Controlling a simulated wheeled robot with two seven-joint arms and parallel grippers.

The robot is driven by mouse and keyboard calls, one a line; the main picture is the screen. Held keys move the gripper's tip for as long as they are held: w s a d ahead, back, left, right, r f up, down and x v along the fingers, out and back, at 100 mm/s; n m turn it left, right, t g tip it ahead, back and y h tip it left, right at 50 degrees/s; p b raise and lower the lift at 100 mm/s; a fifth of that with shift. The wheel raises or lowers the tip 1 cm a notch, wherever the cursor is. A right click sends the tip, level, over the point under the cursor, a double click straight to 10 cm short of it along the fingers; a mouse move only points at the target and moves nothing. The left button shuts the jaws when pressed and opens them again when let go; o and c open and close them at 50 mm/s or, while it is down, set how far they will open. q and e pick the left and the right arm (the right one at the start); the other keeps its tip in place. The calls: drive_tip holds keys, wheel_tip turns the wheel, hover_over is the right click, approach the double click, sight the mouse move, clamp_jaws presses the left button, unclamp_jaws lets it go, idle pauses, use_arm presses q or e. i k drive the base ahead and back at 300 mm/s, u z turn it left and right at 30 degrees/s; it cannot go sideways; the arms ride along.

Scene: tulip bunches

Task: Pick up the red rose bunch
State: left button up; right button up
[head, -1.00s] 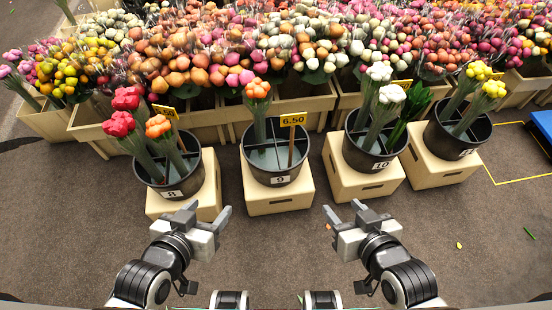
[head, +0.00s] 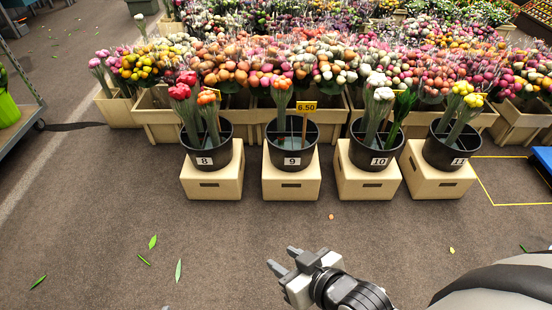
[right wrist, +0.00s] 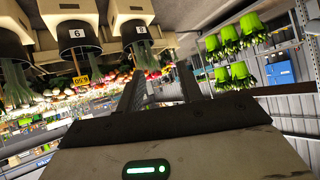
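The red rose bunch (head: 180,92) stands in the black bucket marked 8 (head: 208,158), its red heads above the rim at the left and its green stems inside. An orange bunch (head: 207,97) stands beside it in the same bucket. My right gripper (head: 284,260) is in front of the bucket row, to the right of and well below the red bunch in the head view. Its fingers are apart with nothing between them. In the right wrist view the open fingers (right wrist: 156,92) point towards upside-down buckets. My left gripper is out of view.
Buckets 9 (head: 291,160), 10 (head: 376,158) and another at the right (head: 447,158) stand on cream crates in a row. Crowded flower boxes stand behind. The floor in front is clear apart from scattered leaves (head: 178,270). A trolley (head: 22,105) stands at the left.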

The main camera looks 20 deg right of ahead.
sight(181, 98)
drive_tip(key=z, duration=0.7)
drive_tip(key=i, duration=0.65)
drive_tip(key=z, duration=0.55)
drive_tip(key=i, duration=0.95)
drive_tip(key=u, duration=0.45)
drive_tip(key=k, duration=0.55)
